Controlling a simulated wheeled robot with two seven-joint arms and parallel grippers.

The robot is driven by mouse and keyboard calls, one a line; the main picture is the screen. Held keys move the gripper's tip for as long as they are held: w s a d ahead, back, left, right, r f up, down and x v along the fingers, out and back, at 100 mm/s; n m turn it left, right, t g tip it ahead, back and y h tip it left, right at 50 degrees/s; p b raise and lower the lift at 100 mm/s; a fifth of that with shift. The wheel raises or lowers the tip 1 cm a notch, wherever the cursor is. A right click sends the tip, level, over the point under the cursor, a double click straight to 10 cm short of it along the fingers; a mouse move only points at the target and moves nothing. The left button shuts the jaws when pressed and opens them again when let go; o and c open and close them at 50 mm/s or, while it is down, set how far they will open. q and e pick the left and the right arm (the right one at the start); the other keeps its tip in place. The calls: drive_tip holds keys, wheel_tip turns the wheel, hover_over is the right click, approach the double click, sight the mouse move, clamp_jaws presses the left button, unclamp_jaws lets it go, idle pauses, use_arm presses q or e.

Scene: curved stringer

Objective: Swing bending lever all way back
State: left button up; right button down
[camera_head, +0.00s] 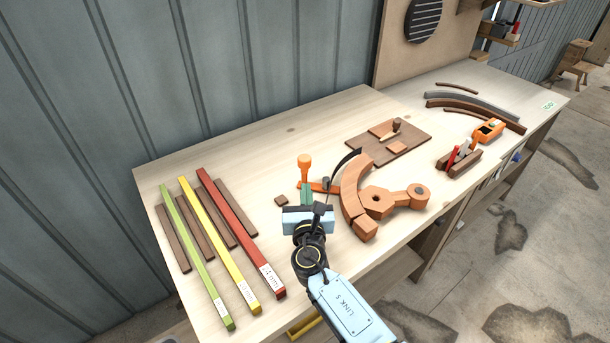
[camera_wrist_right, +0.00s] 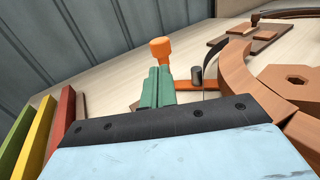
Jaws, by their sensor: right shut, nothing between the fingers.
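The bending lever (camera_head: 318,186) is a flat orange arm with an upright orange knob (camera_head: 304,160) at its left end and a dark roller (camera_head: 326,184) near the curved wooden form (camera_head: 352,195). In the right wrist view the knob (camera_wrist_right: 162,48) rises just beyond my fingertips and the roller (camera_wrist_right: 196,77) stands to their right. My right gripper (camera_head: 307,190) has green fingers, shut and empty, on the near side of the lever. In the wrist view the fingers (camera_wrist_right: 157,82) hide the knob's lower part; I cannot tell whether they touch it. My left gripper is not in view.
Green (camera_head: 197,256), yellow (camera_head: 219,246) and red (camera_head: 241,232) strips lie at the left over brown slats. A dark thin curved strip (camera_head: 346,160) is beside the form. A wooden board (camera_head: 415,142), an orange plane (camera_head: 488,130) and curved pieces lie to the right.

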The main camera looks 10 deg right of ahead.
sight(305, 166)
drive_tip(key=w, duration=0.4)
drive_tip(key=w+d+b, duration=0.1)
drive_tip(key=w, duration=0.1)
drive_tip(key=shift+w+d, duration=0.1)
drive_tip(key=shift+w, duration=0.2)
